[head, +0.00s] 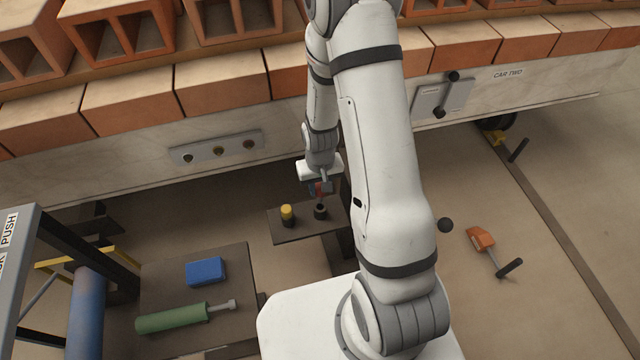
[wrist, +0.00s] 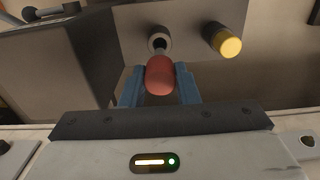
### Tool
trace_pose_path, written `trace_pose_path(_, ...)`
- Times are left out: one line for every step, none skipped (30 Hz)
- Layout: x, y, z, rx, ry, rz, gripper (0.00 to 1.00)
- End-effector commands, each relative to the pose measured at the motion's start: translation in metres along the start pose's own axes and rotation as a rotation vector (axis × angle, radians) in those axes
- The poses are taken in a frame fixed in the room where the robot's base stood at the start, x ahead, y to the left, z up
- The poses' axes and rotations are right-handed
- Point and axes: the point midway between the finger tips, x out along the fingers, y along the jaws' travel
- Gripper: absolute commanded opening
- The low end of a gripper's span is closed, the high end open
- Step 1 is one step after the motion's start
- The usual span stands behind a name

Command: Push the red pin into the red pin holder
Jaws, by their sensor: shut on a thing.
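The red pin (wrist: 159,76) is between the blue fingers of my gripper (wrist: 160,88) in the wrist view, with its grey shank pointing away from me. The fingers are shut on its red head. In the head view the red pin (head: 323,187) shows small at my gripper (head: 320,189), just above a dark round holder (head: 320,212). This open-mouthed holder also shows in the wrist view (wrist: 159,36). The shank's tip overlaps the holder's mouth there; I cannot tell whether it is inside. No red shows on the holder.
A yellow-topped pin (head: 287,211) stands in another holder on the same grey shelf (head: 290,232), left of the dark holder. The brick car's side (head: 130,160) rises behind. A table with a blue block (head: 206,271) and a green-handled tool (head: 172,318) stands front left.

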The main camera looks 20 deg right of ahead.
Motion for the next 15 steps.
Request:
trace_pose_path(0.0088,0.0000,-0.0001,0.000,0.000,0.000,0.06)
trace_pose_path(0.0110,0.0000,-0.0001,0.000,0.000,0.000,0.06)
trace_pose_path(0.0135,0.0002,-0.0001,0.000,0.000,0.000,0.06)
trace_pose_path(0.0150,0.0004,-0.0001,0.001,0.000,0.000,0.06)
trace_pose_path(0.0163,0.0005,-0.0001,0.001,0.000,0.000,0.06)
trace_pose_path(0.0175,0.0005,-0.0001,0.001,0.000,0.000,0.06)
trace_pose_path(0.0181,0.0005,-0.0001,0.001,0.000,0.000,0.06)
trace_pose_path(0.0185,0.0005,-0.0002,0.001,0.000,0.000,0.06)
trace_pose_path(0.0186,0.0005,-0.0001,0.001,0.000,0.000,0.06)
trace_pose_path(0.0186,0.0005,-0.0002,0.001,0.000,0.000,0.06)
trace_pose_path(0.0185,0.0005,-0.0002,0.001,0.000,0.000,0.06)
trace_pose_path(0.0182,0.0006,-0.0002,0.001,0.000,0.000,0.06)
trace_pose_path(0.0181,0.0006,-0.0002,0.001,0.000,0.000,0.06)
trace_pose_path(0.0180,0.0006,-0.0001,0.001,0.000,0.000,0.06)
trace_pose_path(0.0180,0.0006,-0.0001,0.001,0.000,0.000,0.06)
